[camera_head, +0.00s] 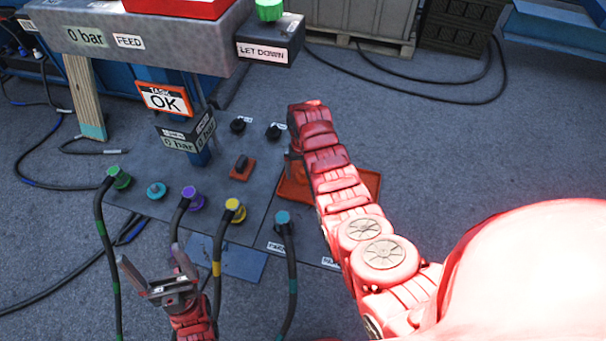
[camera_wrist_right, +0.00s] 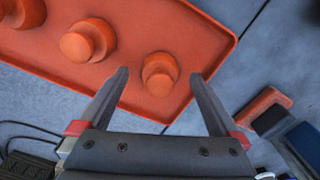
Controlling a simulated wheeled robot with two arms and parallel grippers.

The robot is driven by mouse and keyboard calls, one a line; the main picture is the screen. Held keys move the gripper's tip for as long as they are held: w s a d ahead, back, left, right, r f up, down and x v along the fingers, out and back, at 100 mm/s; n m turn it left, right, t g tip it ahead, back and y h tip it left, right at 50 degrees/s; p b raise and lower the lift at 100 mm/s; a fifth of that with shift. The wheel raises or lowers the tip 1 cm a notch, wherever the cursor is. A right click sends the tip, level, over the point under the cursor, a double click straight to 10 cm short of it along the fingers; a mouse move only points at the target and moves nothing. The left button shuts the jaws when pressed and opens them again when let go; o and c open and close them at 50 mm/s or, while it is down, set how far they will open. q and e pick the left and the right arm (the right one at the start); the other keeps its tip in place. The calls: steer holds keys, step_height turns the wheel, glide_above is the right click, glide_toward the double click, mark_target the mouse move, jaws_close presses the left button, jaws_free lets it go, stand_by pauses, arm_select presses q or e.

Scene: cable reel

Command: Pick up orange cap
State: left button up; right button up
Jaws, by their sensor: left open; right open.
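In the right wrist view an orange cap (camera_wrist_right: 160,74) sits on an orange tray (camera_wrist_right: 205,22), near the tray's edge. My right gripper (camera_wrist_right: 159,76) is open, with one fingertip on each side of this cap in the picture. Its fingers do not appear to touch the cap. Two more orange caps, one in the middle (camera_wrist_right: 88,41) and one cut off at the corner (camera_wrist_right: 22,12), sit on the same tray. In the head view my right arm covers most of the tray (camera_head: 366,183) and hides the caps. My left gripper (camera_head: 155,260) is open and empty at the lower left.
A grey floor panel (camera_head: 140,205) carries several coloured connectors with hoses, including a yellow one (camera_head: 235,208) and a blue one (camera_head: 283,217). A grey console (camera_head: 190,38) overhangs at the top left. Clear floor lies right of the tray.

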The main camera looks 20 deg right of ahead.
steer(key=shift+f, duration=0.3)
jaws_close()
stand_by(0.3)
steer(key=shift+r, duration=0.1)
